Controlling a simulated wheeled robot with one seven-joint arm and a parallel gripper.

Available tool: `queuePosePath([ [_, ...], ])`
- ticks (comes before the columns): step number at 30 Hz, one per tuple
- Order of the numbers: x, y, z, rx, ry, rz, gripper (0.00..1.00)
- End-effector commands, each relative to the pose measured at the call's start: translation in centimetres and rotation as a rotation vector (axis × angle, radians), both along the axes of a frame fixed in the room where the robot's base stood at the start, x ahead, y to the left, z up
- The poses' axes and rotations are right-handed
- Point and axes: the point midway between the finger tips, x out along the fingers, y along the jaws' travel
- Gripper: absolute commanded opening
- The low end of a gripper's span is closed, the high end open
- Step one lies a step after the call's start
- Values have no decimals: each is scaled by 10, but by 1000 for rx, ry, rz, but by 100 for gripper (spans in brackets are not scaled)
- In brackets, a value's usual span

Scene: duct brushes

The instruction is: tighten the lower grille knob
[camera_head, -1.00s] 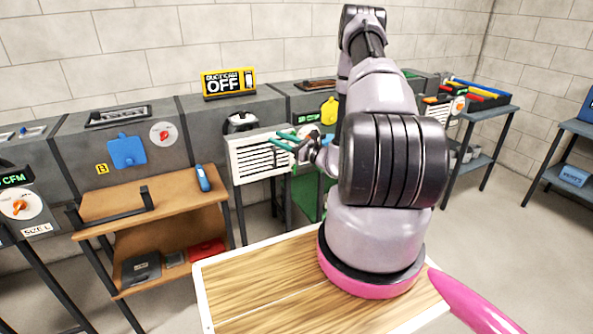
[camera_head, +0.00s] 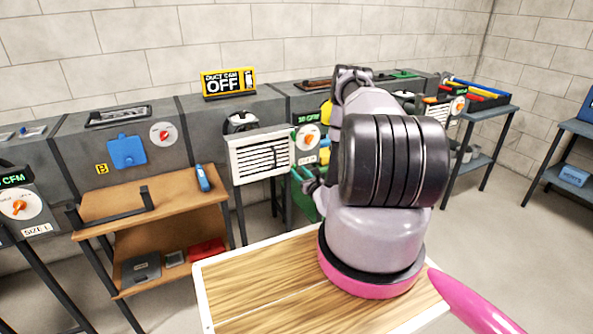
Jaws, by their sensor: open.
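The white slatted grille (camera_head: 259,155) hangs on the front of the grey duct, left of my arm. I cannot make out its lower knob; it is too small or hidden near the grille's right edge. My gripper (camera_head: 302,180), with green fingers, is just right of and a little below the grille's lower right corner. It is open, and I see nothing between its fingers. My arm hides part of the duct behind it. I cannot tell whether the fingers touch anything.
A dial with an orange knob (camera_head: 309,139) sits on the duct just above my gripper. A wooden shelf cart (camera_head: 150,200) with a blue handheld device (camera_head: 203,178) stands to the left. A yellow sign (camera_head: 228,84) reading OFF stands on the duct.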

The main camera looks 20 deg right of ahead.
Motion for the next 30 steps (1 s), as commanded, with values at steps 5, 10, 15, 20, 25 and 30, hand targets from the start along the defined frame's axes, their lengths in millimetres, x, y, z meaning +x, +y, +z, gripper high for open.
queuePosePath([
  [5,21,1,1,-2,-2,2,44],
  [10,27,1,0,0,0,1,44],
  [15,27,1,0,0,0,1,44],
  [20,27,1,0,0,0,1,0],
  [25,27,1,0,1,0,1,0],
  [30,27,1,0,25,2,1,0],
])
